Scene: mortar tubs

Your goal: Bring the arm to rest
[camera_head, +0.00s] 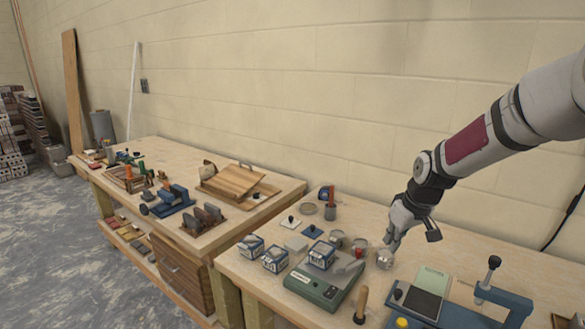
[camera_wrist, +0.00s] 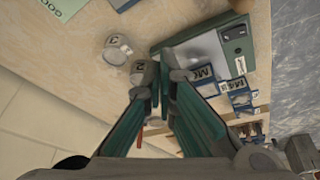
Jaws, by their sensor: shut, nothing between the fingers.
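My arm comes in from the right in the head view. My gripper (camera_head: 391,240) points down over the right workbench (camera_head: 237,263) and is shut with nothing held. In the wrist view my gripper (camera_wrist: 166,62) shows its fingers together at the tips. A small grey tub (camera_head: 385,258) stands just below the fingertips in the head view; I cannot tell the exact gap. In the wrist view one numbered tub (camera_wrist: 117,48) stands clear to the left, and another tub (camera_wrist: 138,72) is partly hidden by the fingers.
A green scale (camera_head: 322,291) stands left of the gripper, with a blue-and-white box (camera_head: 321,254) on or over it. More boxes (camera_head: 251,246) stand further left. A blue press (camera_head: 493,290) stands at the right. The wall is behind; open air lies above the bench.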

